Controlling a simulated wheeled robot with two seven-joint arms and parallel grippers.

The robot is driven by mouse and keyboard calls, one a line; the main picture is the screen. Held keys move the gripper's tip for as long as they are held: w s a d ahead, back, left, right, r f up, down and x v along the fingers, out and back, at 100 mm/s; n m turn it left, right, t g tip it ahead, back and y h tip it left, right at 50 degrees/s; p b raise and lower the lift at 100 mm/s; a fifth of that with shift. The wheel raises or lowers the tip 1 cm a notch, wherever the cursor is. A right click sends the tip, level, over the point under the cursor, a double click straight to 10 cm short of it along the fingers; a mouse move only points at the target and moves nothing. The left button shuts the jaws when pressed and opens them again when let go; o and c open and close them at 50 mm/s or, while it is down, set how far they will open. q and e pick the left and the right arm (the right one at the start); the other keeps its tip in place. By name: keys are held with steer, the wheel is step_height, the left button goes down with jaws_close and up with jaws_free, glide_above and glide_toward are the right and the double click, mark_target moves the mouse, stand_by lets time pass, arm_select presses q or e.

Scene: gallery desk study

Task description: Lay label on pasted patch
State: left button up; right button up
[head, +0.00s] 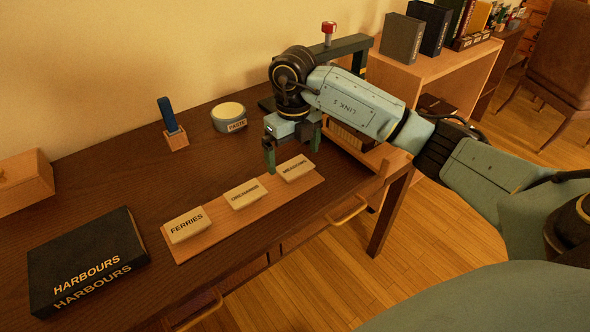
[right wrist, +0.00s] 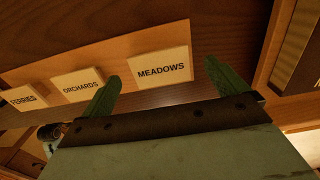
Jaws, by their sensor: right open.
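Three cream labels lie in a row on a pale wooden strip (head: 215,224): FERRIES (head: 187,226), ORCHARDS (head: 245,193) and MEADOWS (head: 295,168). My right gripper (head: 293,155) is open and empty, fingers pointing down, just above the MEADOWS end. In the right wrist view, the MEADOWS label (right wrist: 160,68) shows between and beyond the open fingers (right wrist: 162,75); I cannot tell whether they touch it. A dark book lettered HARBOURS (head: 85,255) lies on the desk at left. No pasted patch can be made out. My left gripper is not in view.
A round pot marked PASTE (head: 229,117) and a blue-handled tool in a wooden block (head: 176,139) stand at the back. A wooden box (head: 22,183) is at far left. A dark-framed device with a red knob (head: 328,28) stands behind my right arm. The mid-left desk is clear.

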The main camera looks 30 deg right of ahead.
steer(key=shift+f, duration=0.75)
steer(key=shift+f, duration=0.25)
steer(key=c, duration=1.1)
steer(key=shift+r, duration=0.15)
